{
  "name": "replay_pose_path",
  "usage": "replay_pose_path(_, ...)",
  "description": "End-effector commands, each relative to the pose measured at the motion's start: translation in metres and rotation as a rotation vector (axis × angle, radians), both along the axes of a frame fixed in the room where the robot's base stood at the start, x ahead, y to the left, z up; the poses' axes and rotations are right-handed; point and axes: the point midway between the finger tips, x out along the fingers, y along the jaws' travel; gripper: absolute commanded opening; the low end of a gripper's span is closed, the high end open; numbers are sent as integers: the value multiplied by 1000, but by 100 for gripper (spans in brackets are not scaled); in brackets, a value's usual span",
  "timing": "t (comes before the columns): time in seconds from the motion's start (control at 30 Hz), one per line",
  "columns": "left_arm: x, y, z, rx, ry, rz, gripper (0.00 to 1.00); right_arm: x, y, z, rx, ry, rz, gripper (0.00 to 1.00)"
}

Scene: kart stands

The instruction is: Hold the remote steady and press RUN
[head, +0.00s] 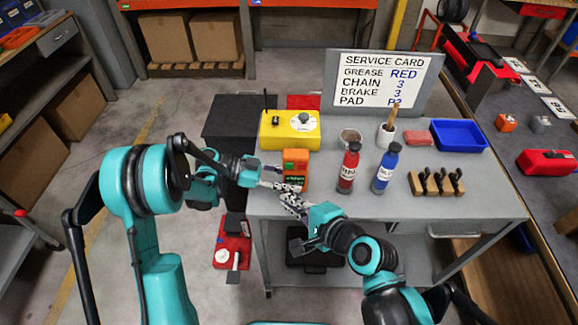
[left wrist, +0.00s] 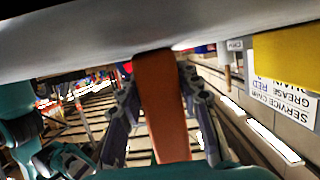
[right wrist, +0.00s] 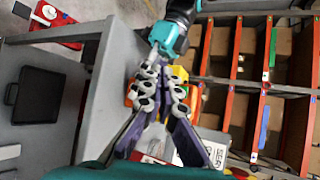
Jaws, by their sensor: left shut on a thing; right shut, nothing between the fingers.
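The remote, an orange box (head: 295,160) with a dark face and a small green patch, stands upright at the left front of the grey bench. My left gripper (head: 277,177) reaches it from the left and is shut on it. In the left wrist view its orange side (left wrist: 160,105) fills the gap between the fingers. My right gripper (head: 283,195) is shut and empty, its tips just in front of the remote's lower part. In the right wrist view the closed fingers (right wrist: 160,72) hide much of the remote. I cannot read RUN or tell whether the tips touch it.
A yellow box (head: 276,135) with a dial sits behind the remote. A red bottle (head: 348,170) and a blue bottle (head: 385,172) stand to its right. Beyond are a wooden block (head: 433,188) with black handles, a blue tray (head: 459,135) and a service card (head: 383,83).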

Motion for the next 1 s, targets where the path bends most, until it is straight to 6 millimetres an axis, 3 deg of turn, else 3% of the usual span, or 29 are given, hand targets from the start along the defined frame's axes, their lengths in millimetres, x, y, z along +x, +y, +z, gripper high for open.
replay_pose_path(0.3, 0, 0, 0, 1, 0, -1, 9, 46, -1, -1, -2, -1, -1, 0)
replay_pose_path(0.5, 0, 0, 0, 1, 0, 0, 9, 65, 0, 0, -1, 1, 0, 0)
replay_pose_path(1.0, 0, 0, 0, 1, 0, 0, 9, 71, 0, -1, -1, 0, 1, 0)
